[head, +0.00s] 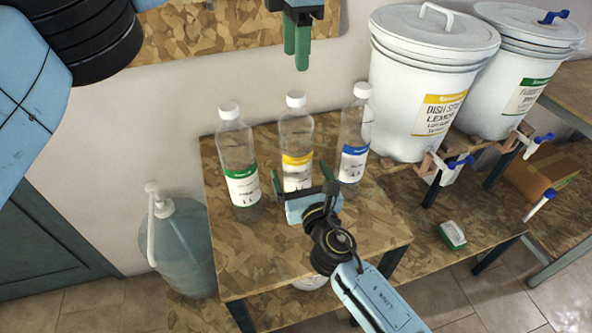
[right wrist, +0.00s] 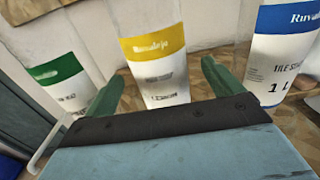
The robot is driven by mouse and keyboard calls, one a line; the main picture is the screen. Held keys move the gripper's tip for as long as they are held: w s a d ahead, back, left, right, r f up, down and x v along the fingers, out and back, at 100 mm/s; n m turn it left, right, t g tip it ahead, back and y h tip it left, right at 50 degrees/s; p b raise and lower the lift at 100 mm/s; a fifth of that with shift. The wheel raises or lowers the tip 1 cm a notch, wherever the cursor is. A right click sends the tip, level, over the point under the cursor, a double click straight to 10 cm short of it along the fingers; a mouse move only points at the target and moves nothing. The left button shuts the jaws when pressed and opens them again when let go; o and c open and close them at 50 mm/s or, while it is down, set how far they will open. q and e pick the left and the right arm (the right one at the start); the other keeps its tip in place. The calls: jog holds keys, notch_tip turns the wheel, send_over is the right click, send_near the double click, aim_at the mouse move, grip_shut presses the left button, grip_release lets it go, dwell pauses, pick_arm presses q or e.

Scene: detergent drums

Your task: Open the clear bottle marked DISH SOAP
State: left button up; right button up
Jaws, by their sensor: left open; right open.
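Three clear bottles with white caps stand upright on a chipboard table: one with a green label (head: 238,160), one with a yellow label (head: 296,142), one with a blue label (head: 354,135). The small label print is unclear in the head view. My left gripper (head: 296,60) is open and empty, above and behind the bottles.
A white drum (head: 420,90) with a yellow label reading "DISH S… LEMON" stands right of the bottles, beside another white drum (head: 515,75). A blue pump jug (head: 185,245) stands left of the table (head: 260,265). A green-and-white block (head: 452,235) lies on the lower right surface.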

aim_at(296, 94)
jog(key=shift+x, duration=1.9)
jog(key=shift+s, duration=0.1)
jog(key=shift+c, duration=0.2)
jog(key=c, duration=1.9)
pick_arm(q)
jog(key=m, duration=0.6)
pick_arm(e)
jog(key=shift+c, duration=0.2)
pick_arm(q)
jog(key=m, duration=0.5)
jog(key=shift+m, duration=0.4)
jog(key=m, duration=1)
jog(key=shift+m, duration=0.3)
jog(key=shift+f, duration=4.05)
jog(key=shift+c, duration=0.3)
